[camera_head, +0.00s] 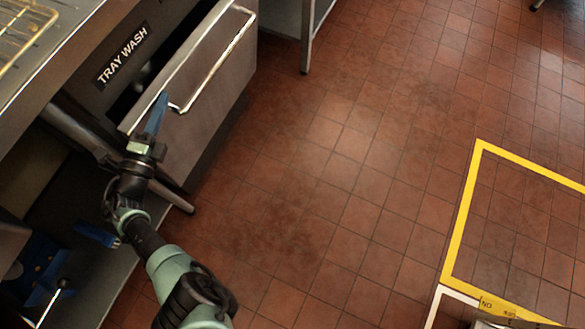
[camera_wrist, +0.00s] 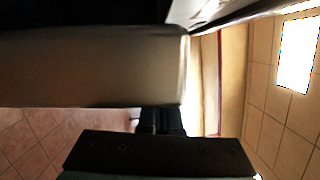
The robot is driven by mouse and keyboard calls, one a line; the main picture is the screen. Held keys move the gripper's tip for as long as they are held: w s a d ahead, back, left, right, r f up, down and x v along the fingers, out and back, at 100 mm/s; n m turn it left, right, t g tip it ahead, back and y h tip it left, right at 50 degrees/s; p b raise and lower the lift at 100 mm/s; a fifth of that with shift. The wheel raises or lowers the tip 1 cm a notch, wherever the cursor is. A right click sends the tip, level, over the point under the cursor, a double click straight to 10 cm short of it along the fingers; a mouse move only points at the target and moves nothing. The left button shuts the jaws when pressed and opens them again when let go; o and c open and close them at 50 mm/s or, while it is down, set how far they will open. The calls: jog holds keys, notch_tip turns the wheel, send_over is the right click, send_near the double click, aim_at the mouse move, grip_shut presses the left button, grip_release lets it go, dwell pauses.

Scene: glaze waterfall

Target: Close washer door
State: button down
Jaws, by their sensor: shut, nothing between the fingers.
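The washer (camera_head: 88,55) stands at the upper left of the head view with a "TRAY WASH" label on its dark front. Its steel door (camera_head: 215,88) stands partly open, with a dark gap between its top edge and the washer body. A bar handle (camera_head: 232,50) runs along the door's outer face. My gripper (camera_head: 158,106) is shut and empty, its blue fingers at the door's near upper corner, close to the handle's near end. I cannot tell whether they touch. In the wrist view, the metal door edge (camera_wrist: 110,68) lies close in front of the gripper (camera_wrist: 160,122).
A counter with a wire rack (camera_head: 22,35) is at the upper left. Below it are a lower shelf and a blue item (camera_head: 38,268). A metal table leg (camera_head: 306,40) stands beyond the washer.

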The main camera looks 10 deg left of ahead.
jog(key=shift+w+a+r, duration=0.2)
jog(key=shift+a, duration=0.6)
